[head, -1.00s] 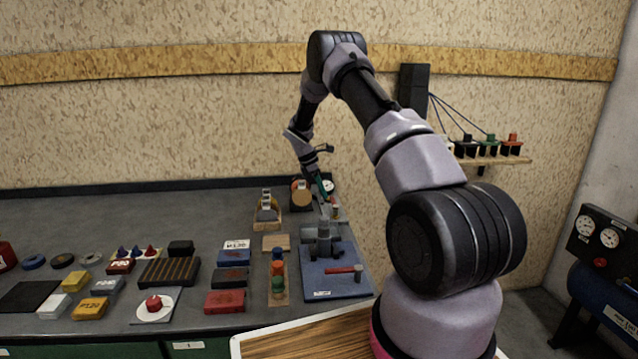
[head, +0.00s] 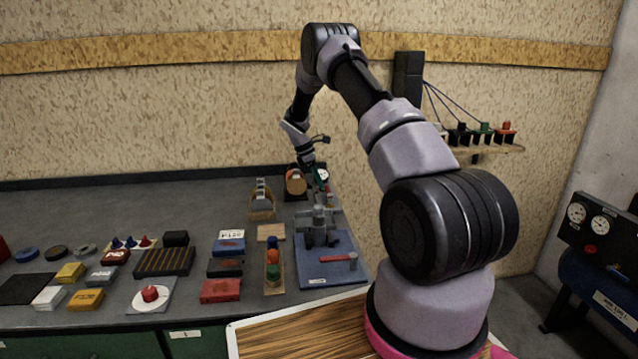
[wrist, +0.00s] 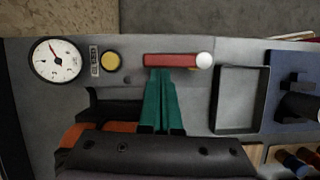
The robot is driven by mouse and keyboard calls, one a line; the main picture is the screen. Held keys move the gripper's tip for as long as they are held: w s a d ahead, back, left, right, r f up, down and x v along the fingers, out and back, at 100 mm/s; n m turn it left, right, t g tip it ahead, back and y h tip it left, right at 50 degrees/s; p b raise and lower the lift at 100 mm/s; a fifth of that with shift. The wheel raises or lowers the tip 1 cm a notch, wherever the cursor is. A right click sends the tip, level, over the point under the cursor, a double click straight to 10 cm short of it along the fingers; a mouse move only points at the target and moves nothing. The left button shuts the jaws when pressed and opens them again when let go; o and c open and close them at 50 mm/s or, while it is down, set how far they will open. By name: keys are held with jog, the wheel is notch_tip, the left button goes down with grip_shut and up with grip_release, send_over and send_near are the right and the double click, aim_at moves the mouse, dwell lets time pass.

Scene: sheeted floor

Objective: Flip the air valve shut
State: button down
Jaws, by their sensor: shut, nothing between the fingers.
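In the wrist view a red lever (wrist: 172,60) with a white ball end (wrist: 204,60) lies crosswise in the picture, ball to the right. It looks like the air valve's handle; its pivot cannot be made out. My gripper (wrist: 165,76) has green fingers, shut with nothing between them. Their tips reach the lower edge of the lever near its middle; whether they touch it I cannot tell. A white dial gauge (wrist: 55,60) and a brass knob (wrist: 111,61) sit left of the lever. In the head view my gripper (head: 321,183) is at the bench's far right end, and the lever is not clear.
A dark open tray (wrist: 243,128) and a blue board (wrist: 284,62) lie to the right in the wrist view. In the head view, the blue board (head: 340,272) carries a grey fitting (head: 318,228) and a hammer (head: 338,258). Many small items cover the bench (head: 120,205) front.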

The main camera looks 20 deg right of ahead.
jog(key=shift+w+d+m+g, duration=0.1)
jog(key=shift+d+m+g, duration=0.3)
jog(key=shift+m, duration=0.4)
jog(key=shift+d+m+g+y, duration=0.3)
jog(key=shift+d+m, duration=0.4)
jog(key=shift+m, duration=0.4)
jog(key=shift+s+d+m+g+y, duration=0.2)
jog(key=shift+d+m, duration=0.3)
jog(key=shift+m, duration=0.35)
jog(key=shift+s+d+m+g+y, duration=0.2)
jog(key=shift+d+m+y, duration=0.2)
jog(key=shift+m, duration=0.5)
jog(key=shift+s+d+m+g+y, duration=0.1)
jog(key=shift+d+m+g+y, duration=0.1)
jog(key=shift+d+m, duration=0.5)
jog(key=shift+s+d+m+g+y, duration=0.1)
jog(key=shift+s+d+m+y, duration=0.3)
jog(key=shift+m, duration=0.75)
jog(key=shift+s+d+m+g+y, duration=0.1)
jog(key=shift+s+d+m+y, duration=0.3)
jog(key=shift+m, duration=0.75)
jog(key=shift+s+d+m+g+y, duration=0.15)
jog(key=shift+s+m+y, duration=0.35)
jog(key=shift+m, duration=0.65)
jog(key=shift+s+d+m, duration=0.25)
jog(key=shift+s+m, duration=0.35)
jog(key=shift+m, duration=0.4)
jog(key=v, duration=1.1)
jog(key=shift+d, duration=0.2)
jog(key=shift+s, duration=0.1)
